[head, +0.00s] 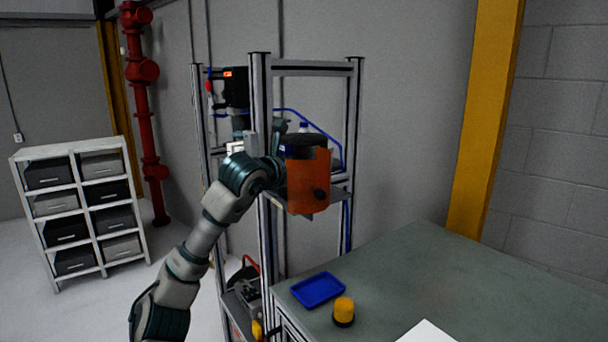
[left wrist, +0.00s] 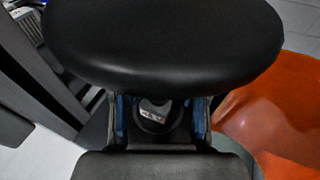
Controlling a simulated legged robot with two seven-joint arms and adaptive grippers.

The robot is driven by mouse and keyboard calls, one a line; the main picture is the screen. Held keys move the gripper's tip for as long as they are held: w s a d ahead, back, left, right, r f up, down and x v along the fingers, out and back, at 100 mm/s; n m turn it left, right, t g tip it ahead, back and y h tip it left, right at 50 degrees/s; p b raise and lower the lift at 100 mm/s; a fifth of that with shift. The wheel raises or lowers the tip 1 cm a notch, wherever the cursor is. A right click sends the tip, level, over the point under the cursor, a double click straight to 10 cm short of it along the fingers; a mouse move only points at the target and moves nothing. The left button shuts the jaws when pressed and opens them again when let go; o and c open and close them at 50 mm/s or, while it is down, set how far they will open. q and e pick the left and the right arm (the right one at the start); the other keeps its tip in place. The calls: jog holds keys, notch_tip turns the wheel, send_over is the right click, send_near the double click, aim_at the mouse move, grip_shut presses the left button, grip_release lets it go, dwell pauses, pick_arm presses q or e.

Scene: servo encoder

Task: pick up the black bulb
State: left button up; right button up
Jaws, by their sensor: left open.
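A large smooth black rounded thing, which looks like the black bulb (left wrist: 160,40), fills the top of the left wrist view. In the head view a black rounded top (head: 303,139) sits over the orange container (head: 308,180), at the end of my left arm; I cannot tell for sure that it is the same thing. My left gripper (left wrist: 158,118) is open, its two fingers apart just below the black shape in the wrist view. A dark round part with a white label shows between the fingers. Contact is not clear. My right gripper is not in view.
The green table (head: 430,270) holds a blue tray (head: 318,290), a yellow and black knob (head: 343,311) and a white sheet (head: 427,332). A shelf with bins (head: 83,205) stands far left.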

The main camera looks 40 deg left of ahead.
pick_arm(q)
jog(key=shift+s, duration=0.15)
jog(key=shift+c, duration=0.6)
jog(key=shift+a, duration=0.1)
grip_shut()
jog(key=shift+r, duration=0.15)
